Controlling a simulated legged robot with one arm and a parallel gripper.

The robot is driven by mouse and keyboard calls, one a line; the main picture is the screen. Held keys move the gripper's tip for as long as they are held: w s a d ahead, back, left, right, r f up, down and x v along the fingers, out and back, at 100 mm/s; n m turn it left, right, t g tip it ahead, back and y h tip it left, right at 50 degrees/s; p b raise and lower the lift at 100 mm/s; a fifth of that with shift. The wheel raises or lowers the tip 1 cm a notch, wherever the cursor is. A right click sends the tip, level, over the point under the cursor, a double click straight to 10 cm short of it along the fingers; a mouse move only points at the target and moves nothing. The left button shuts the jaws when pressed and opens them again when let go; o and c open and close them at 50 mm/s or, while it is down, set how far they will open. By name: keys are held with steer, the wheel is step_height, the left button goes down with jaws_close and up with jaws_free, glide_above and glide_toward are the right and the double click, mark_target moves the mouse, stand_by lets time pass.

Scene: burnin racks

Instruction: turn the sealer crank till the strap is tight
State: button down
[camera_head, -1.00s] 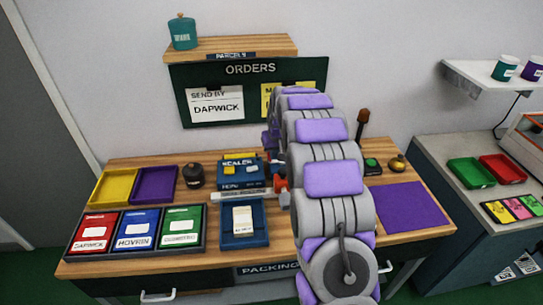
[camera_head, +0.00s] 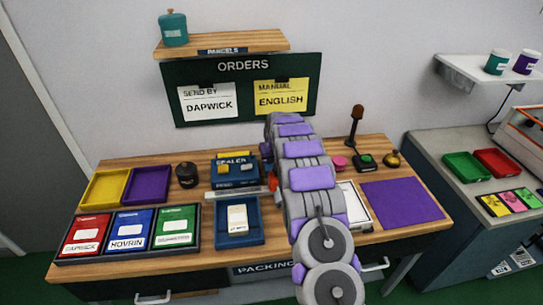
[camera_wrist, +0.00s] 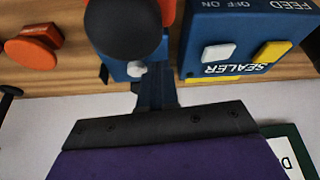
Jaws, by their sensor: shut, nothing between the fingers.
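The blue sealer (camera_head: 235,170) stands at the back middle of the bench, with a pale bar across its front. In the wrist view the sealer (camera_wrist: 235,45) is upside down, with a white and a yellow switch. Beside it is a round black knob (camera_wrist: 122,28), which looks like the crank's handle, with a red part partly behind it. My gripper (camera_wrist: 155,92) is shut and empty, just below the knob in that picture; I cannot tell whether they touch. In the head view my arm hides my gripper and most of the crank side. I cannot make out the strap's tightness.
A blue tray (camera_head: 253,237) with a pale packet stands in front of the sealer. A black jar (camera_head: 187,175) is to its left. A microphone (camera_head: 356,120) and a green button (camera_head: 366,160) stand right of my arm. An orange knob (camera_wrist: 32,50) shows in the wrist view.

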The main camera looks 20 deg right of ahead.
steer(key=shift+w+d+f+b, duration=0.1)
steer(key=shift+w+b, duration=0.1)
steer(key=shift+w, duration=0.75)
steer(key=shift+w+d+f+b, duration=0.1)
steer(key=shift+w+b, duration=0.1)
steer(key=shift+w, duration=0.75)
steer(key=shift+w+r, duration=0.1)
steer(key=shift+w, duration=0.05)
